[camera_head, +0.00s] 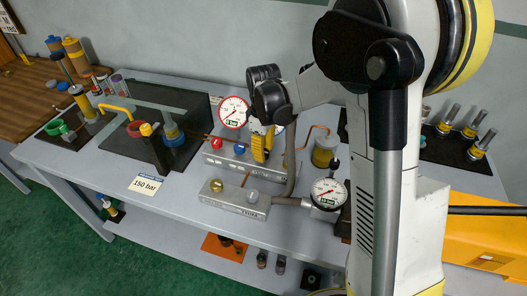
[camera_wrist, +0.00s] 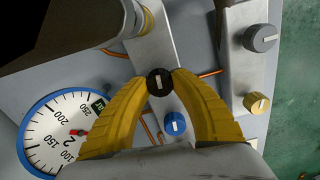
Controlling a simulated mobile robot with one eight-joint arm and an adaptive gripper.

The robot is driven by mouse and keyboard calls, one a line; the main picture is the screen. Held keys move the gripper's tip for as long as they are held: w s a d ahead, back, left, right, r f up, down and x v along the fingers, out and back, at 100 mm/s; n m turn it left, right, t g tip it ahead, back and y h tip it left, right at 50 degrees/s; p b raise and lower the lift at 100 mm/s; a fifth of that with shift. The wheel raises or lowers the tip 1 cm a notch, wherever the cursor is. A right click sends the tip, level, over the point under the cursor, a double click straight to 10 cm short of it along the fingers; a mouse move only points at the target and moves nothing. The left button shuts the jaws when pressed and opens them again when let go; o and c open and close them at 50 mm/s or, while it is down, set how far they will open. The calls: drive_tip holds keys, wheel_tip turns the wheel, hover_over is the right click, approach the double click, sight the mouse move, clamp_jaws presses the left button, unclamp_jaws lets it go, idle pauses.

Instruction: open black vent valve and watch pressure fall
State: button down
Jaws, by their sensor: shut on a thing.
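My gripper (camera_wrist: 160,84) has its two yellow fingers closed on the black knob (camera_wrist: 160,81), a round cap with a pale bar mark, in the wrist view. In the head view my gripper (camera_head: 262,148) reaches down at the rear metal block, and the black knob is hidden there. A blue-rimmed gauge (camera_wrist: 45,138) is partly cut off in the wrist view; its exact reading is unclear. In the head view, a red-rimmed gauge (camera_head: 233,112) stands behind the rear block and a dark-rimmed gauge (camera_head: 328,193) sits at the right.
A blue knob (camera_wrist: 175,124) lies close to the fingers. A grey knob (camera_wrist: 262,38) and yellow knob (camera_wrist: 257,103) sit on the neighbouring block. Copper tubing and a grey pipe run near my gripper.

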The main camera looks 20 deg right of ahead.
drive_tip(key=c, duration=1)
unclamp_jaws()
drive_tip(key=shift+c, duration=0.2)
drive_tip(key=shift+r, duration=0.1)
wheel_tip(320, 180, up, 12)
drive_tip(key=s+r+m+t, duration=0.2)
drive_tip(key=s+m+t, duration=0.5)
drive_tip(key=s, duration=1.3)
drive_tip(key=shift+m, duration=1.2)
